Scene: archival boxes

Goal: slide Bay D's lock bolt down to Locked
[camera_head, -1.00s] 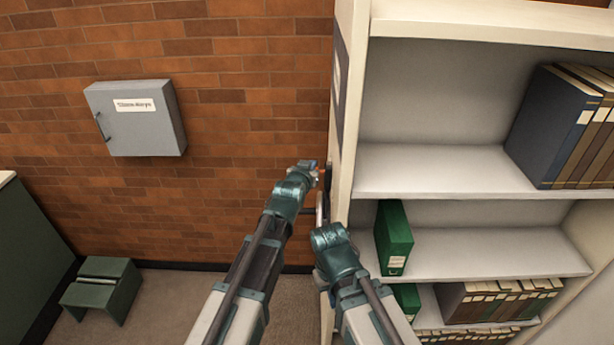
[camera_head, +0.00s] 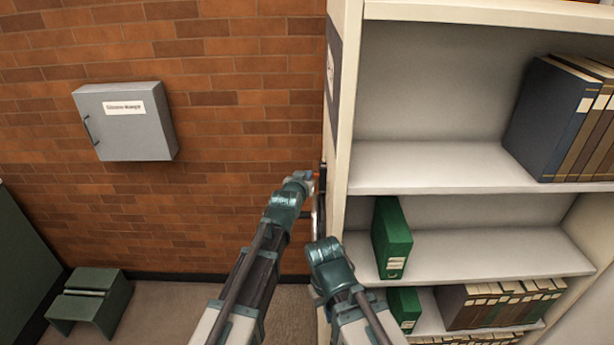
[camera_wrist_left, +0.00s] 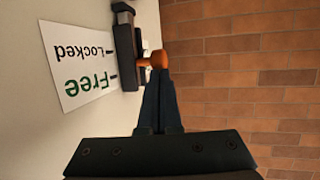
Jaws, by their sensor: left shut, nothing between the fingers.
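The lock bolt (camera_wrist_left: 125,50) is a dark slide on the shelf's pale end panel in the left wrist view, with an orange knob (camera_wrist_left: 155,60). Beside it is a white label (camera_wrist_left: 80,65) reading Free and Locked, upside down in this view. The knob appears between the two marks, nearly level with neither. My left gripper (camera_wrist_left: 158,74) is shut and empty, its fingertips at the knob's Free-side edge, seemingly touching it. In the head view my left gripper (camera_head: 308,178) is at the panel, partly hidden. My right wrist shows lower down; its fingers cannot be made out.
The shelf unit (camera_head: 440,168) fills the right, holding green boxes (camera_head: 391,240) and dark volumes (camera_head: 550,115). A grey wall cabinet (camera_head: 125,122) hangs on the brick wall (camera_head: 230,60). A green step stool (camera_head: 90,300) stands on the floor at lower left.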

